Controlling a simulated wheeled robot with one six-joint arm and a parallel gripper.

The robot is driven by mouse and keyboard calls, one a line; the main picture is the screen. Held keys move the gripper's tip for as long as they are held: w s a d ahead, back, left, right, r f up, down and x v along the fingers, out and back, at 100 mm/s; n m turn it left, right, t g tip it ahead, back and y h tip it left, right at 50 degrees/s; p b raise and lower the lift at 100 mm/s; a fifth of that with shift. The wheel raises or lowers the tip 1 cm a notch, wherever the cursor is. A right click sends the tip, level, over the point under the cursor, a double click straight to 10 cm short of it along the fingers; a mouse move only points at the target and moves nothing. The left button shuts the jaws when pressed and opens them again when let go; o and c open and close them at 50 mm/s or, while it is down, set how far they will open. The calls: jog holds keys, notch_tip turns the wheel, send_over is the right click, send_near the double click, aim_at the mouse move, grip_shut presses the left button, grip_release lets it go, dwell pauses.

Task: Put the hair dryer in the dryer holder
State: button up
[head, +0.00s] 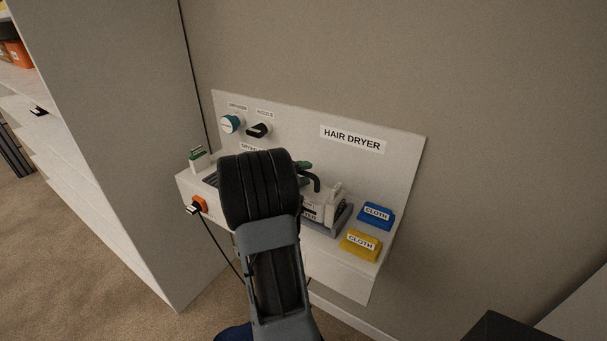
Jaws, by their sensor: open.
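A white wall station (405,165) bears the label HAIR DRYER (352,139). On its shelf, right of my arm, is a pale holder-like piece (328,208) with a partly hidden label, in or by a grey tray (343,222). A dark green part with a black curved piece (315,182) shows just behind and above it; it may be the hair dryer, but my arm hides most of it and I cannot tell whether it sits in the holder. My black and grey arm covers the middle of the shelf, and my gripper is hidden behind it.
A teal diffuser (230,123) and a black nozzle (259,130) are on the back panel. A blue cloth (376,216) and a yellow cloth (361,245) lie at the shelf's right. An orange socket (199,204) with a plugged cord is on the front. A white-green item (199,159) stands left.

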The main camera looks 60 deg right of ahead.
jog(key=shift+r, duration=0.25)
jog(key=b+v, duration=0.2)
jog(key=v, duration=1)
jog(key=s+a+f+n+t+y, duration=0.2)
jog(key=a+t+y, duration=0.3)
jog(key=a, duration=1.1)
jog(key=s+a+f+n+t+y, duration=0.2)
jog(key=a+y, duration=0.7)
jog(key=a, duration=0.8)
notch_tip(320, 180, down, 2)
jog(key=s+t, duration=0.1)
jog(key=t, duration=0.2)
jog(key=shift+s+f+y, duration=0.15)
jog(key=shift+s+y, duration=0.15)
jog(key=shift+s, duration=0.05)
